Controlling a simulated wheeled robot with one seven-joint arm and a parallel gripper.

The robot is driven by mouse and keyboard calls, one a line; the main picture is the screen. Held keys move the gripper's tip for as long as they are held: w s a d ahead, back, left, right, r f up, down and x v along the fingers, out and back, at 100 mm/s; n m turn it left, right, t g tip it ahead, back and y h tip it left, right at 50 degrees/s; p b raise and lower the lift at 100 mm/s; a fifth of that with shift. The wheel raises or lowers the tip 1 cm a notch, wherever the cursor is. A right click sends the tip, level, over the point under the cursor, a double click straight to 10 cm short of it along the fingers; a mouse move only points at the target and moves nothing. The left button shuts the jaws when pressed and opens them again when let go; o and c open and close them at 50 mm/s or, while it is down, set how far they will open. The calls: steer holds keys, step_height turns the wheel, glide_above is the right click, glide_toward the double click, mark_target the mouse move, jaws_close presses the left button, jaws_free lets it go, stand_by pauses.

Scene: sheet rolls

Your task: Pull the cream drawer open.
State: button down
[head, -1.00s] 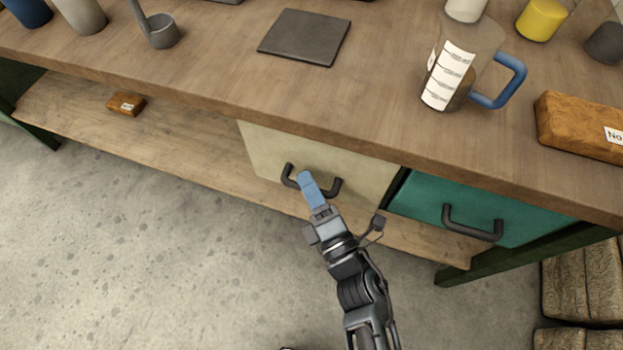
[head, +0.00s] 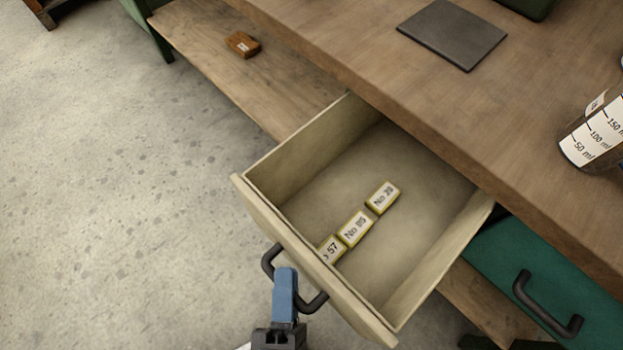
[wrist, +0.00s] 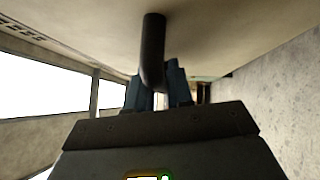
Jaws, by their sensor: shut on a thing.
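The cream drawer (head: 310,262) stands well out from under the wooden bench top, and its inside shows in the head view. Three small yellow-edged labelled blocks (head: 354,229) lie in a row on its floor, the nearest partly hidden by the front panel. The drawer's dark bar handle (head: 268,262) is on its front. My gripper (head: 285,290), with blue fingers, is shut on this handle. In the wrist view the handle (wrist: 153,45) runs down between the fingers (wrist: 158,90), close to the cream front.
A teal drawer (head: 500,255) with a dark handle is at the right, shut. A dark square plate (head: 452,34) and a measuring jug (head: 595,135) stand on the bench top (head: 400,100). A brown block (head: 242,44) lies on the lower shelf. The floor at left is clear.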

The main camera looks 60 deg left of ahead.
steer(key=shift+s+d, duration=0.2)
steer(key=shift+s, duration=0.45)
steer(key=shift+s+d, duration=0.15)
steer(key=shift+s, duration=0.5)
steer(key=c, duration=1.4)
jaws_free()
steer(key=v, duration=0.7)
steer(key=shift+s+d+f, duration=0.1)
steer(key=shift+s+d, duration=0.15)
steer(key=shift+d, duration=0.1)
